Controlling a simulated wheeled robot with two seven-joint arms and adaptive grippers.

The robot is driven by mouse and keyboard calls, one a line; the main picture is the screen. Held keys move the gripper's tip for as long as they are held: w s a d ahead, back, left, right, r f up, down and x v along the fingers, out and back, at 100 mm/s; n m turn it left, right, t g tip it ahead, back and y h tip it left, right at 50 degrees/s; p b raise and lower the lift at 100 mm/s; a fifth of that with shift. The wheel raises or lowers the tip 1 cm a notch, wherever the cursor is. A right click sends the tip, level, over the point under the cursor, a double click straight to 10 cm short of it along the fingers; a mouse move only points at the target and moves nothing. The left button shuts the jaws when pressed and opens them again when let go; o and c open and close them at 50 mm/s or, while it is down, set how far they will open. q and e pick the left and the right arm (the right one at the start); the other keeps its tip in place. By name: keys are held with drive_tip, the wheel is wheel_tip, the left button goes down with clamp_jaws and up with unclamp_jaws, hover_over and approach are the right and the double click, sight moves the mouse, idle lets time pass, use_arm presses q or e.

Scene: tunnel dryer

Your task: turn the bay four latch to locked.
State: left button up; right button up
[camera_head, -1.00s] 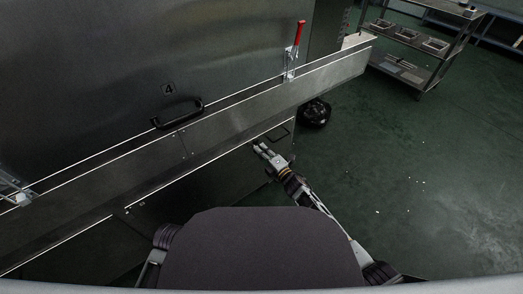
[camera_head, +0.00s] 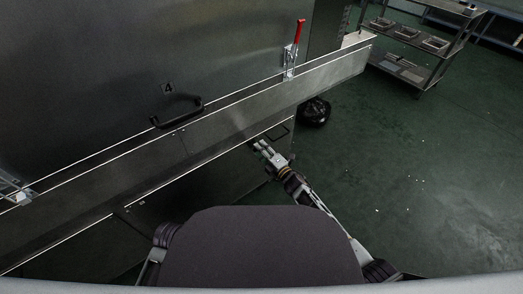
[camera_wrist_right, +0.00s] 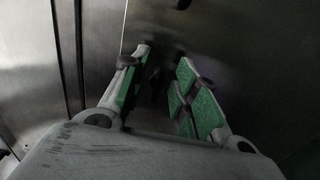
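The bay panel marked 4 (camera_head: 168,88) has a black bar handle (camera_head: 177,111). At its right end stands a toggle latch (camera_head: 290,62) with an upright red handle (camera_head: 300,33), on the steel ledge. My right gripper (camera_head: 258,146) is low in front of the ledge, below and left of the red handle, and well apart from it. In the right wrist view the fingers with green pads (camera_wrist_right: 163,68) are spread with nothing between them, facing a dark metal surface. My left gripper is out of view.
The long steel ledge (camera_head: 225,122) juts out between my right gripper and the latch. Another metal clamp (camera_head: 14,190) is at the far left. A black rounded object (camera_head: 315,111) lies on the floor. A shelf cart (camera_head: 414,45) stands back right; the green floor at right is mostly clear.

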drive_tip(key=shift+s+d, duration=0.1)
drive_tip(key=shift+s, duration=0.05)
drive_tip(key=v, duration=1.1)
drive_tip(key=shift+s+d, duration=0.2)
drive_tip(key=shift+s, duration=0.1)
idle(0.7)
